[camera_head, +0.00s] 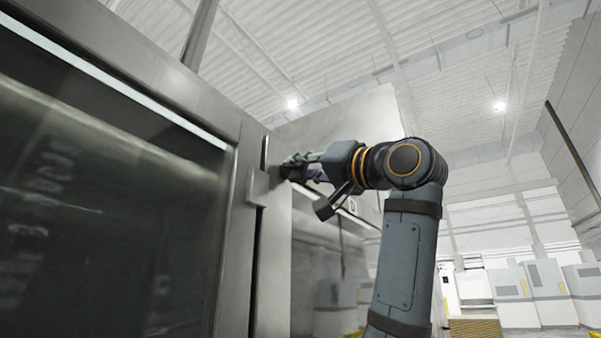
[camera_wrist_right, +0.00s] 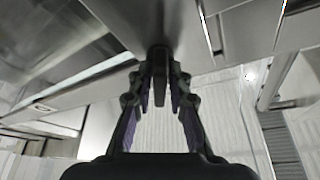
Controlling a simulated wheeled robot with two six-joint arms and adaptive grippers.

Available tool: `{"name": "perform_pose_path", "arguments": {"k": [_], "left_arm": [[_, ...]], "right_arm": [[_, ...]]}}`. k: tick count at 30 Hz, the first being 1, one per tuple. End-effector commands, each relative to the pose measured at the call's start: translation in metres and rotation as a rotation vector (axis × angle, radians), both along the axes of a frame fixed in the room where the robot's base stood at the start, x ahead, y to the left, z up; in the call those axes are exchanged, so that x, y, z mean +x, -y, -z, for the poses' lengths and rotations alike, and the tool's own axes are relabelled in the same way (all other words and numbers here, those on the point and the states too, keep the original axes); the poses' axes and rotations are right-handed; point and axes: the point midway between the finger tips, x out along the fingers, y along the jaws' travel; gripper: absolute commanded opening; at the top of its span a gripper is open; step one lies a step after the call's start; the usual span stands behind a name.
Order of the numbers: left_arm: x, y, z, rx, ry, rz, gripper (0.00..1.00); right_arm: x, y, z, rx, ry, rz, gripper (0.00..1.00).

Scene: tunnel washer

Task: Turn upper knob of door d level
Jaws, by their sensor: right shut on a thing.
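My right gripper (camera_head: 304,166) reaches in from the right to the steel front of door d (camera_head: 335,122), high up near its left edge. A letter D shows on the panel just right of the gripper. In the right wrist view, the gripper (camera_wrist_right: 158,84) has its two fingers closed on both sides of a dark, narrow upper knob (camera_wrist_right: 160,62) that stands out from the steel face. In the head view, fingers mostly cover the knob, so its exact angle is hard to tell there. My left gripper is not in view.
A large dark glass panel (camera_head: 95,210) in a steel frame fills the left. A small steel block (camera_head: 258,187) sticks out of the frame edge, close left of the gripper. White cabinets (camera_head: 545,280) stand far off at right. The space right of my arm is open.

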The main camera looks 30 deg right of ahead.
Motion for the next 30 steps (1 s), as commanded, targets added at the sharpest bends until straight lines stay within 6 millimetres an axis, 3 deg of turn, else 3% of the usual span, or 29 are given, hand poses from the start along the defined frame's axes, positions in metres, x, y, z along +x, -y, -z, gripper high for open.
{"name": "perform_pose_path", "arguments": {"k": [12, 30], "left_arm": [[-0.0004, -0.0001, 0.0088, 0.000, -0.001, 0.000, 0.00], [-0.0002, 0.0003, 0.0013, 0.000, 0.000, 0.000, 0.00]], "right_arm": [[-0.0005, -0.0010, -0.0005, 0.363, -0.151, -0.001, 0.00], [-0.0005, -0.0006, -0.0022, 0.837, -0.346, 0.000, 0.00]]}}
